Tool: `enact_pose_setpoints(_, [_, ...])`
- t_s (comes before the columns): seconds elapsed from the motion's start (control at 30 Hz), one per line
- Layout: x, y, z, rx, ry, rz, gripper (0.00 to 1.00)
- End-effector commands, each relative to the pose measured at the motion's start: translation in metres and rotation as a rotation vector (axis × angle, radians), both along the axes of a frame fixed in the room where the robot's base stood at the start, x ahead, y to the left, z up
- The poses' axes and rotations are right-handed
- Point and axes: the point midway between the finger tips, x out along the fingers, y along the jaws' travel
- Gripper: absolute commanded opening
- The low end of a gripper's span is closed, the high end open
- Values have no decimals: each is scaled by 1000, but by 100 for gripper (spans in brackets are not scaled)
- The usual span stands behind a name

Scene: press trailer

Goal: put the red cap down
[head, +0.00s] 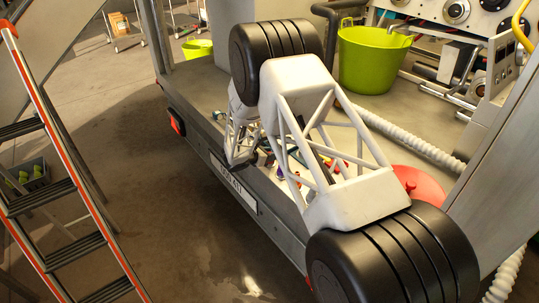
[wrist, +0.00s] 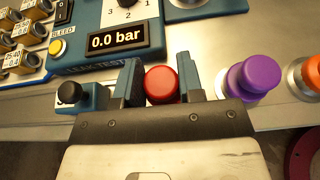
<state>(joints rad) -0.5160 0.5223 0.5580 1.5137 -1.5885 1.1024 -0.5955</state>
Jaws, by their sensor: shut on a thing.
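In the wrist view the red cap (wrist: 161,84) sits between the two teal fingers of my gripper (wrist: 160,88). The fingers are shut on it, one at each side. The cap is seen from above, in front of the teal leak test box (wrist: 105,40) with its "0.0 bar" display. Its underside is hidden, so I cannot tell whether it touches the metal surface (wrist: 220,62). In the head view my arm covers much of the trailer bed, and I cannot make out the fingers or the held cap there.
Right of my gripper stand a purple cap (wrist: 254,78) and an orange cap (wrist: 314,72). A black knob (wrist: 69,93) is close on the left, and brass fittings (wrist: 22,62) fill the upper left.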

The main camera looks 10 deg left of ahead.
Motion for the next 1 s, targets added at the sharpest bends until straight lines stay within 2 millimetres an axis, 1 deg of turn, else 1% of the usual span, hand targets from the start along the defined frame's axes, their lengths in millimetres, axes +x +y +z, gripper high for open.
enact_pose_setpoints(0.3, [0,0,-3,-1,1,0,4])
enact_pose_setpoints(0.33, [0,0,-2,0,0,0,39])
enact_pose_setpoints(0.47, [0,0,-2,-1,1,0,59])
enact_pose_setpoints(0.87, [0,0,1,0,0,0,60])
enact_pose_setpoints(1.0, [-5,5,4,0,0,1,60])
